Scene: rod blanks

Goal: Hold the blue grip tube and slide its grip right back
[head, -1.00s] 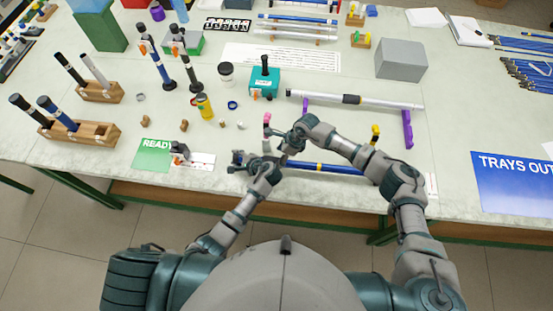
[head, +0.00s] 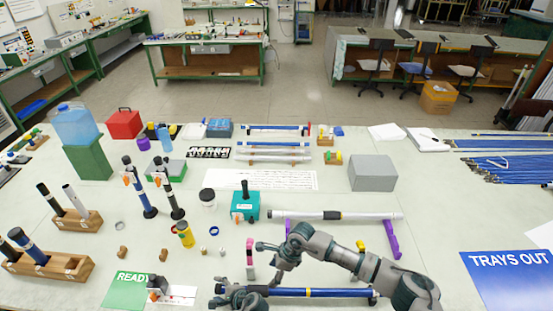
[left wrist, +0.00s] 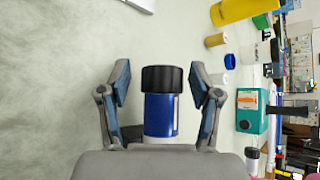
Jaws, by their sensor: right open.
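The blue grip tube (head: 335,292) lies lengthwise near the table's front edge in the head view. Its left part is partly hidden by my arms. In the left wrist view, a blue tube end with a black cap or grip (left wrist: 167,79) stands between the fingers of my left gripper (left wrist: 163,88), with gaps on both sides. In the head view my left gripper (head: 236,297) is at the tube's left end. My right gripper (head: 275,258) is open and empty, just behind and above the tube's left part. I cannot tell exactly where the grip sits.
A pink-topped piece (head: 250,245) stands beside my right gripper. A white tube (head: 365,215) rests on purple supports (head: 392,240) behind. A green READY sheet (head: 128,291) lies left, a blue TRAYS OUT sheet (head: 505,280) right. A teal box (head: 244,207) stands farther back.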

